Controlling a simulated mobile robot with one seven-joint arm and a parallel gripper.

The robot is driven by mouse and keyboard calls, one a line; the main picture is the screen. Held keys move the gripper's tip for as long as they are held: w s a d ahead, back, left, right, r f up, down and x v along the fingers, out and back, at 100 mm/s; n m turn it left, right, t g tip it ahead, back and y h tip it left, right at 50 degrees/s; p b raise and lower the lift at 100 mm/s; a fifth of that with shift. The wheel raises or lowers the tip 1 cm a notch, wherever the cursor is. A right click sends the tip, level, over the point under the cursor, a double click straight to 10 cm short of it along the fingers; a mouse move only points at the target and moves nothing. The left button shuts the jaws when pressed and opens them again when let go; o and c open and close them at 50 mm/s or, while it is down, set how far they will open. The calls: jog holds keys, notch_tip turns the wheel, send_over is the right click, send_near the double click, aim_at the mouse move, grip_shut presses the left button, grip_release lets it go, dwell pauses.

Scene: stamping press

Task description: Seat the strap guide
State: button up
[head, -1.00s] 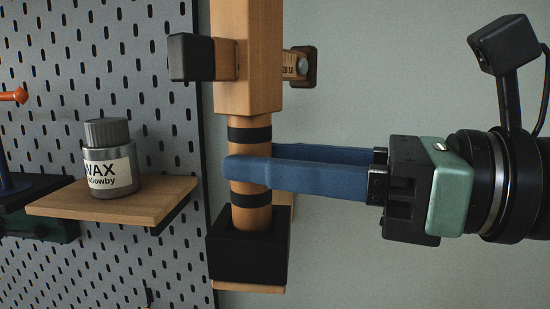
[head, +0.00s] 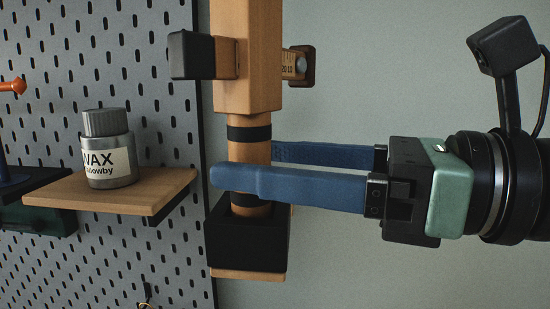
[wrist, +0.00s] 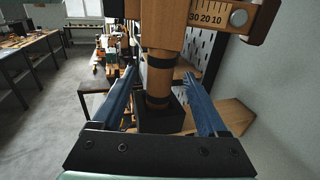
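I cannot tell for sure which part is named the strap guide. A round wooden post (head: 249,152) with black bands stands upright below a square wooden column (head: 247,60), its lower end inside a black block (head: 246,241). In the wrist view the post (wrist: 159,82) stands between the fingers, with the black block (wrist: 165,120) below. My gripper (head: 243,166) reaches in from the right, its blue fingers level and on either side of the post. In the wrist view my gripper (wrist: 160,75) is open, with a gap on both sides of the post. The far fingertip is hidden behind the post in the head view.
A wax tin (head: 108,153) stands on a small wooden shelf (head: 120,194) at the left, before a grey pegboard (head: 60,80). A black knob (head: 191,55) and a numbered scale (head: 294,64) stick out from the column.

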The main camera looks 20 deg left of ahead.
jog(key=d+b, duration=0.3)
jog(key=d, duration=1)
jog(key=shift+b, duration=0.4)
jog(key=shift+r, duration=0.1)
